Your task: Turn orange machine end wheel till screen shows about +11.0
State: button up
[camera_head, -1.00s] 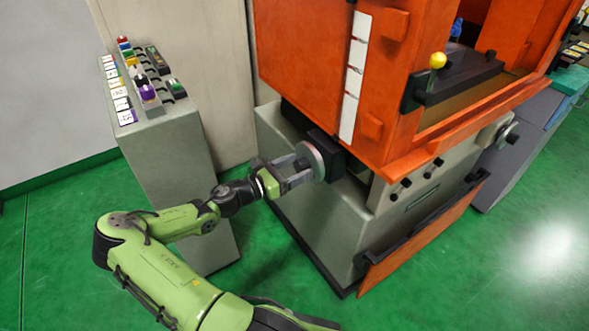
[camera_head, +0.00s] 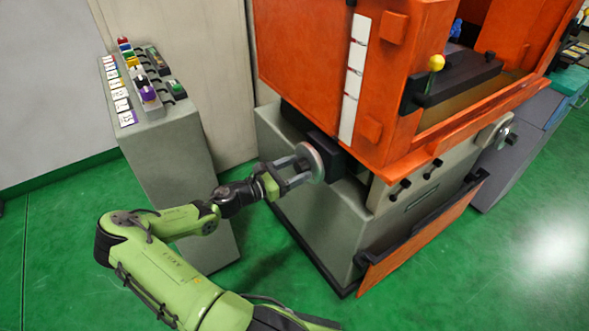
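The orange machine (camera_head: 390,75) stands at centre right. Its end wheel (camera_head: 313,160), a grey disc, sits on a dark block at the machine's left end. My gripper (camera_head: 303,167) is at the wheel, with its two grey fingers apart and their tips at the wheel's near face. Whether the fingers press on the wheel or its hub is hidden at this angle. No screen reading can be made out in this view.
A grey pedestal (camera_head: 165,165) with small coloured parts on top stands left of the machine, close behind my arm. A lever with a yellow knob (camera_head: 436,62) and another handwheel (camera_head: 495,132) are on the machine. Green floor is clear at lower left and lower right.

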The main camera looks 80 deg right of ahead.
jog(key=shift+o, duration=0.6)
jog(key=shift+w, duration=0.1)
jog(key=p+v, duration=0.3)
jog(key=v, duration=1.2)
jog(key=shift+w+a, duration=0.25)
jog(key=shift+a, duration=0.05)
